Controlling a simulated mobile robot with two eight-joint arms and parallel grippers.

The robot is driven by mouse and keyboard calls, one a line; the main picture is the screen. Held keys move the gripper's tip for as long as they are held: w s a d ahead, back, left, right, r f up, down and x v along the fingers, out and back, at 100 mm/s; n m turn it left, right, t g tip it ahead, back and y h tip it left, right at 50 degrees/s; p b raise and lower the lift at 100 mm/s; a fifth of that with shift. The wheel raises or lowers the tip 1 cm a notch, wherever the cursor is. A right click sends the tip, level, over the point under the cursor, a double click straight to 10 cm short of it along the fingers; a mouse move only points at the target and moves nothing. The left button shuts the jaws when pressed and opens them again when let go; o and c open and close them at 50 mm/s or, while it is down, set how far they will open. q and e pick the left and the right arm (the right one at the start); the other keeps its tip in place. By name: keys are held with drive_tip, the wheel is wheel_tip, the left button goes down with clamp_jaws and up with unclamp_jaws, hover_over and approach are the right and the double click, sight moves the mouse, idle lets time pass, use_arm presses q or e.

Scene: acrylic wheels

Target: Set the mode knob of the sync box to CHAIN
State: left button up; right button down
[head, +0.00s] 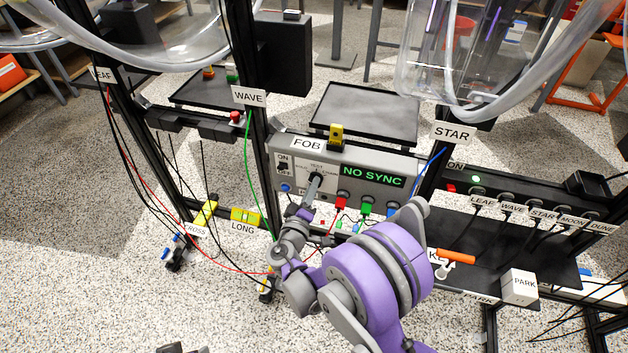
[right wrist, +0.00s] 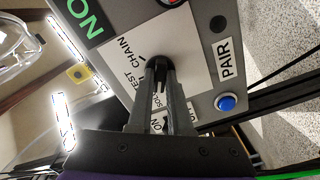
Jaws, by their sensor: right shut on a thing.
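The grey sync box (head: 390,158) is mounted in the middle of the rack, and its green display (head: 372,176) reads NO SYNC. The black mode knob (right wrist: 158,64) sits on a white plate (right wrist: 122,68) with CHAIN, TEST and SOLO printed around it. My right gripper (right wrist: 157,72) is shut on the knob, with one finger on each side. In the head view my right gripper (head: 314,184) reaches the box front from below and covers the knob. The fingers hide the knob's pointer, so its setting cannot be read.
A blue PAIR button (right wrist: 227,102) is close beside the plate. An ON/OFF switch (head: 283,166), a yellow FOB piece (head: 336,135) and plugs with hanging cables surround the box. Black posts stand on both sides. An orange-handled tool (head: 455,256) lies on the lower right shelf.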

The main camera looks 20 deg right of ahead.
idle(0.3)
drive_tip(key=m, duration=0.4)
drive_tip(key=shift+m, duration=0.3)
drive_tip(key=m, duration=0.4)
drive_tip(key=shift+m+p, duration=0.3)
drive_tip(key=shift+p, duration=0.05)
